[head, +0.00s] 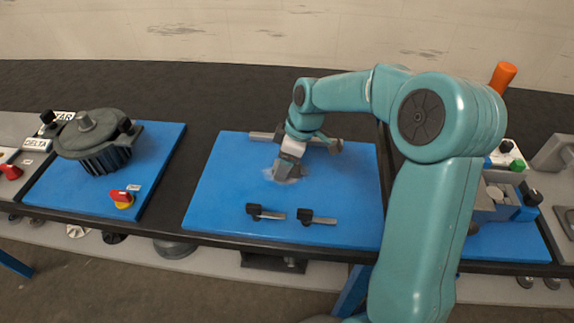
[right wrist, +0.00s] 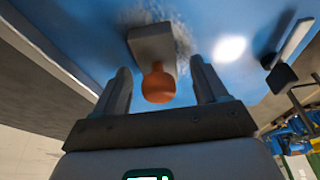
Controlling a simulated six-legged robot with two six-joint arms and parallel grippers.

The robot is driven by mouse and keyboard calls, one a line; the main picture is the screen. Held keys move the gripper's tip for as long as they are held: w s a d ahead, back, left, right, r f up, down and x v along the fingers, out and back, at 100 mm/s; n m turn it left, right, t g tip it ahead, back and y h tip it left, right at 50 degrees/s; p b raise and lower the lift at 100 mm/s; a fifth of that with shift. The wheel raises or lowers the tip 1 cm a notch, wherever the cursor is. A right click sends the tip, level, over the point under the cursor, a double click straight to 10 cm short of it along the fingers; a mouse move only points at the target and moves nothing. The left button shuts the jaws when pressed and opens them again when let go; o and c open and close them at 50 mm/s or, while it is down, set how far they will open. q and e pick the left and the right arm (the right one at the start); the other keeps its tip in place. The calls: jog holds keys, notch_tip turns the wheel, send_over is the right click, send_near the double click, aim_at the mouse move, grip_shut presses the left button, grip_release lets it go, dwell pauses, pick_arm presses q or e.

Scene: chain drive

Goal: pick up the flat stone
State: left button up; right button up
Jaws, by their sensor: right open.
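A grey flat-faced block (right wrist: 150,42), which looks like the flat stone, lies on the blue board in the right wrist view. A rounded orange-brown knob (right wrist: 158,84) shows at its near end. A pale, speckled patch lies around the block. My right gripper (right wrist: 158,72) is open, its two fingers on either side of the knob, with gaps on both sides. I cannot tell whether the fingers touch anything. In the head view my right gripper (head: 288,168) is low over the blue board and mostly hides the block. My left gripper is not in view.
The blue board (head: 225,195) carries two black-knobbed levers (head: 265,213) (head: 318,217) along its front and a grey bar (head: 262,137) at its back. A dark ribbed housing (head: 97,145) stands on the left board. The board's left part is clear.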

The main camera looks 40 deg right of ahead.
jog(key=c, duration=1.2)
jog(key=shift+r, duration=0.15)
notch_tip(320, 180, up, 20)
jog(key=shift+f+p, duration=0.1)
jog(key=shift+p, duration=1)
